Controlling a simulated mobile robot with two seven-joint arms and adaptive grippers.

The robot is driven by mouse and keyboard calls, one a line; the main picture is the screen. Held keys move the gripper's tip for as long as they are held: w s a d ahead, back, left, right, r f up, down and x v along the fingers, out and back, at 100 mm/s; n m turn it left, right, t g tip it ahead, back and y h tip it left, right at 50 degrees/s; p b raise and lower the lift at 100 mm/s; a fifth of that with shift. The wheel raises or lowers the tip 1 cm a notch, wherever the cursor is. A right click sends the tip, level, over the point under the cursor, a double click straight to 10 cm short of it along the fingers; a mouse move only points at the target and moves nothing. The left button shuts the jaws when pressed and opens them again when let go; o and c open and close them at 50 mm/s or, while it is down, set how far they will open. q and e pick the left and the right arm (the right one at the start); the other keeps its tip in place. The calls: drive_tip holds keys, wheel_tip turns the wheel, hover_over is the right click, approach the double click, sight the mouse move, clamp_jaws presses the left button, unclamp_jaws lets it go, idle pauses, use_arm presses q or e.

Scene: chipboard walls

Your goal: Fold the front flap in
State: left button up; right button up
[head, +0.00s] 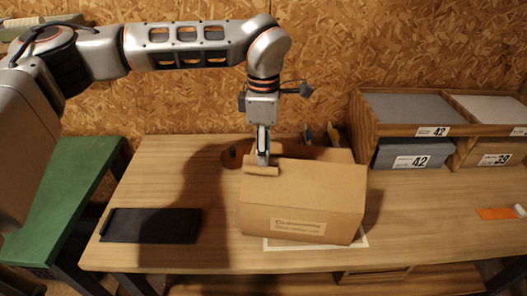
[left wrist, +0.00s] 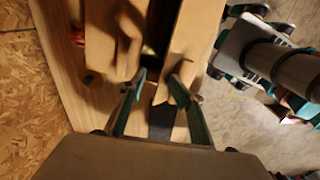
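The cardboard box (head: 300,228) stands on the wooden table, its labelled front facing me. A broad cardboard panel (head: 318,186), seemingly the front flap, rises above the label side and hides the inside. A small cardboard strip (head: 261,171) shows at the box's upper left, just below my left gripper (head: 263,158). In the left wrist view, cardboard (left wrist: 195,40) is close to one finger of my left gripper (left wrist: 160,80); I cannot tell whether they touch. Its fingers are apart, with a dark gap between them. My right gripper is out of view.
A black mat (head: 150,226) lies left of the box on the table (head: 205,255). Round orange-brown and small upright items are behind the box. A green bench (head: 65,185) stands left; an orange card (head: 494,213) lies right.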

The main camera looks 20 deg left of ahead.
use_arm(q)
drive_tip(key=shift+s+f, duration=0.1)
wheel_tip(320, 180, up, 5)
drive_tip(key=p, duration=0.3)
drive_tip(key=shift+p, duration=0.4)
wheel_tip(320, 180, up, 4)
drive_tip(key=shift+r, duration=0.1)
drive_tip(key=shift+s, duration=0.1)
idle(0.4)
